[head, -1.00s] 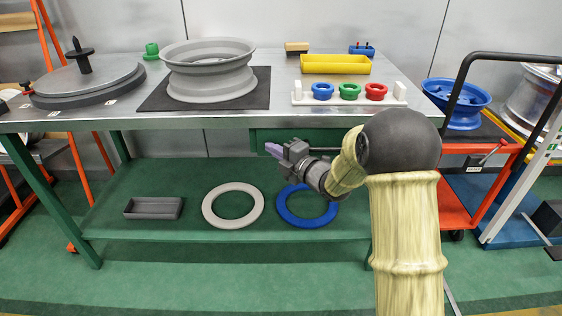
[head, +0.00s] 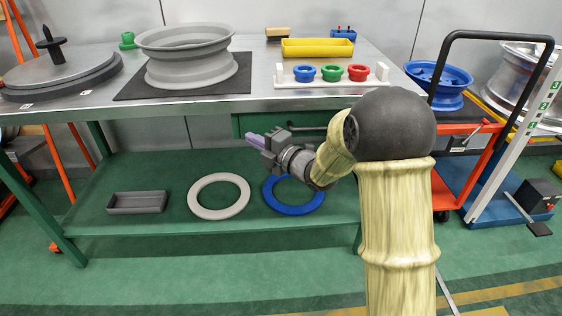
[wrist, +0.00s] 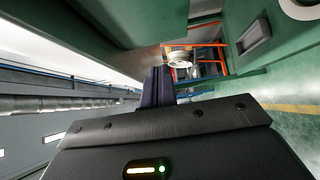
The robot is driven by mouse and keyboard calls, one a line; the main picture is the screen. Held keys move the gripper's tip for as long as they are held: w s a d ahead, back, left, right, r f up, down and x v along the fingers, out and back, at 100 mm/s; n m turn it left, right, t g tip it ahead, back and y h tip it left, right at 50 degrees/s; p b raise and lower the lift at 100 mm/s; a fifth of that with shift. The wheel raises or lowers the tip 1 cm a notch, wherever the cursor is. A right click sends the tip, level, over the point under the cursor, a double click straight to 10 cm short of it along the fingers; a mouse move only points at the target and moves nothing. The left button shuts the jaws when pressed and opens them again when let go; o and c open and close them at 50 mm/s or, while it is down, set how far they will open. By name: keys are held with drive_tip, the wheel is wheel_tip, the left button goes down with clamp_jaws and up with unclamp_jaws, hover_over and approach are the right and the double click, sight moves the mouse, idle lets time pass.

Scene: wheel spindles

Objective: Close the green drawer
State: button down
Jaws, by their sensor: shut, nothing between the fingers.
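The green drawer (head: 245,124) is under the right half of the metal-topped workbench. Its front shows just below the bench edge, with a dark bar handle (head: 305,128). My arm hides its right part, and I cannot tell how far it stands out. My gripper (head: 252,139) is shut and empty, pointing left, in front of and slightly below the drawer in the head view. In the wrist view its dark fingers (wrist: 158,86) are together. A green surface (wrist: 110,20) is close above them; I cannot tell whether it is the drawer.
The bench top (head: 200,105) carries a grey wheel rim (head: 190,68), a yellow tray (head: 317,48) and a rack of coloured rings. The lower shelf holds a grey tray (head: 137,203), a white ring (head: 192,200) and a blue ring (head: 300,208). A red cart (head: 450,175) stands right.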

drive_tip(key=p+v, duration=0.2)
drive_tip(key=v, duration=0.8)
drive_tip(key=shift+w, duration=0.15)
drive_tip(key=shift+d, duration=0.1)
